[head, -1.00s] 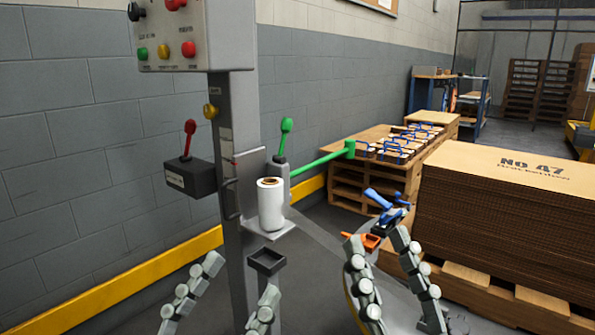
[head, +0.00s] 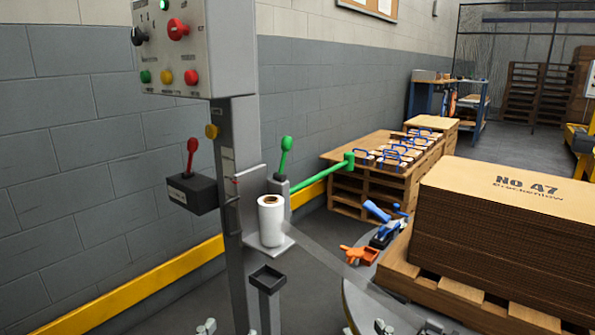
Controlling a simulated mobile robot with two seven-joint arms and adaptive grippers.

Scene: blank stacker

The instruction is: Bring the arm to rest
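Only the fingertips of both my grippers show, at the bottom edge of the head view. My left gripper (head: 228,329) has its tips apart, below and beside the small dark tray on a post (head: 267,279). My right gripper (head: 407,327) has its tips apart, in front of the pallet at the right. I see nothing held between either pair of tips. The rest of both grippers and both arms is out of view.
A grey control column with a button panel (head: 170,48) and red lever (head: 191,158) stands at the left. A white film roll (head: 271,221) sits on its shelf. Stacked cardboard blanks (head: 505,220) on a pallet fill the right. An orange tool (head: 358,254) lies between.

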